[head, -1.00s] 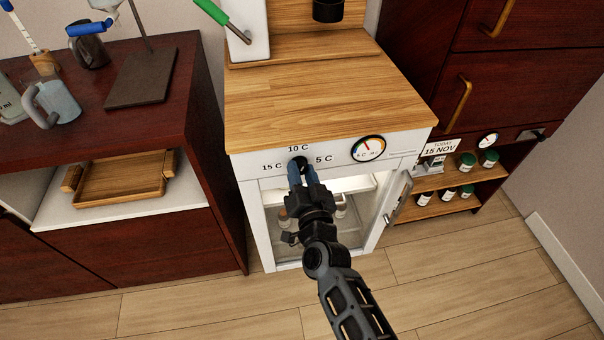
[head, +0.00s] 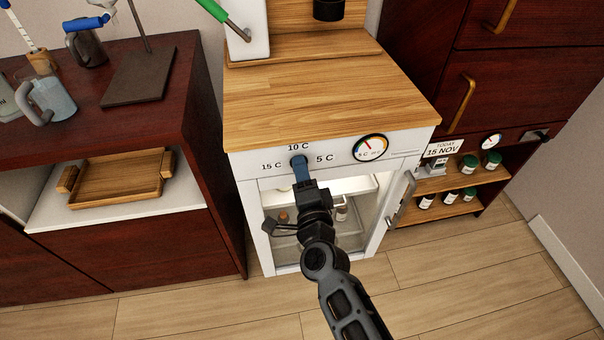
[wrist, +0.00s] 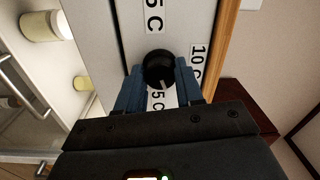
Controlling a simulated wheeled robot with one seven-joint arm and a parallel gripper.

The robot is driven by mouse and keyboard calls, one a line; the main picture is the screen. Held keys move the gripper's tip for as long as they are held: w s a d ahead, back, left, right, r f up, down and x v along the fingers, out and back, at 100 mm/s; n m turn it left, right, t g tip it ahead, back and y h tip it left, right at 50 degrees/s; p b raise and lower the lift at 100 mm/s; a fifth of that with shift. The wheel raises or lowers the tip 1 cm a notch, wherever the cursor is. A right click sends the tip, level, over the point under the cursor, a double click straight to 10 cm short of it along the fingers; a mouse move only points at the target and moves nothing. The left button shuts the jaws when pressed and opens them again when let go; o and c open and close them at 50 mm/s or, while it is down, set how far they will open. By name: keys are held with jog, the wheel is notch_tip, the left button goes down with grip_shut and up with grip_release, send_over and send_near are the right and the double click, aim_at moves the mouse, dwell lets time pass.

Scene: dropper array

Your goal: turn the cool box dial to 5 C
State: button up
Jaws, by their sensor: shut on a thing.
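The cool box (head: 405,142) is white with a wooden top, and its front panel carries the labels 15 C, 10 C and 5 C. Its dial (wrist: 158,66) is a round black knob with a pale pointer mark. In the wrist view, which is turned sideways, the mark points down toward the 5 C label (wrist: 158,99), slightly to the 10 C side. My gripper (head: 300,161) is at the panel, and its blue fingers (wrist: 184,82) are shut on the dial from both sides. In the head view the fingers largely hide the dial.
A round gauge (head: 371,147) sits right of the dial. The cool box door (head: 401,199) stands open at the right, below the panel, near my arm. A dark cabinet with a wooden tray (head: 118,180) is at left. Shelves with small bottles (head: 468,164) are at right.

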jog(key=shift+w+r+m, duration=0.1)
jog(key=shift+m, duration=0.7)
jog(key=o, duration=1)
jog(key=shift+p+v, duration=0.35)
jog(key=shift+v, duration=3.55)
